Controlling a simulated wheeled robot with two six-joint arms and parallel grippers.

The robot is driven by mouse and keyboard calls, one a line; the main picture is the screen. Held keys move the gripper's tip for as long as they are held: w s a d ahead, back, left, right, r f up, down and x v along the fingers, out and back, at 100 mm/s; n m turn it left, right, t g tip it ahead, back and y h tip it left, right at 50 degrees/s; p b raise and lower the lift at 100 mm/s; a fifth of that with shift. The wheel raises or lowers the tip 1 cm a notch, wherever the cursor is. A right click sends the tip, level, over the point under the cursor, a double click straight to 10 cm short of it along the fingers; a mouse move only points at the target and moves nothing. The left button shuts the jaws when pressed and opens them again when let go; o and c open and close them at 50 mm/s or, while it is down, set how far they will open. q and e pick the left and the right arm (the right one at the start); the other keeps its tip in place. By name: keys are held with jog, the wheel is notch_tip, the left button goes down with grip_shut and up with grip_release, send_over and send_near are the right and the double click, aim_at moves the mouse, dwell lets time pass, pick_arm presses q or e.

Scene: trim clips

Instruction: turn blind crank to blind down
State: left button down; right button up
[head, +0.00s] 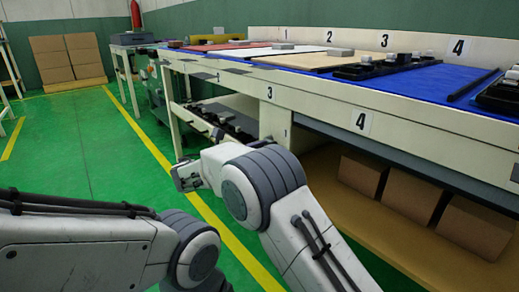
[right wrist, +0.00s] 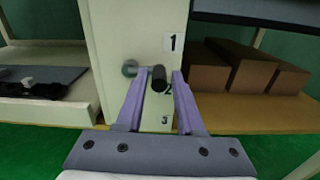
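In the right wrist view my right gripper (right wrist: 160,74) is open, its two purple fingers pointing at a pale post (right wrist: 110,30). A black crank handle (right wrist: 157,80) shows end-on between the fingertips, with small gaps beside it; I cannot tell how deep it sits between them. The grey round crank hub (right wrist: 130,68) is just left of it on the post. Labels 1, 2 and 3 mark the post around the crank; the handle is beside the 2. The grey ribbed blind (head: 400,150) hangs partway under the table edge, above the boxes. My left gripper is out of view.
Cardboard boxes (head: 400,200) stand on a lower shelf under the blind. A shelf with dark parts (right wrist: 40,85) is left of the post. The long table (head: 300,85) carries numbered stations 1 to 4. Green floor (head: 70,150) is clear at the left.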

jog(key=shift+d, duration=0.1)
grip_shut()
jog(key=shift+a, duration=0.3)
jog(key=shift+d+m+p, duration=0.25)
jog(key=shift+m+p, duration=0.15)
jog(key=shift+p, duration=0.05)
jog(key=shift+d+f+m+p, duration=0.1)
jog(key=shift+f+m+p, duration=0.3)
jog(key=shift+m+p, duration=0.45)
jog(key=shift+f+m+p, duration=0.4)
jog(key=shift+f+m, duration=0.1)
jog(key=shift+m, duration=0.65)
jog(key=shift+w+f+m, duration=0.15)
jog(key=shift+f+m, duration=0.3)
jog(key=shift+m, duration=0.65)
jog(key=shift+f, duration=0.1)
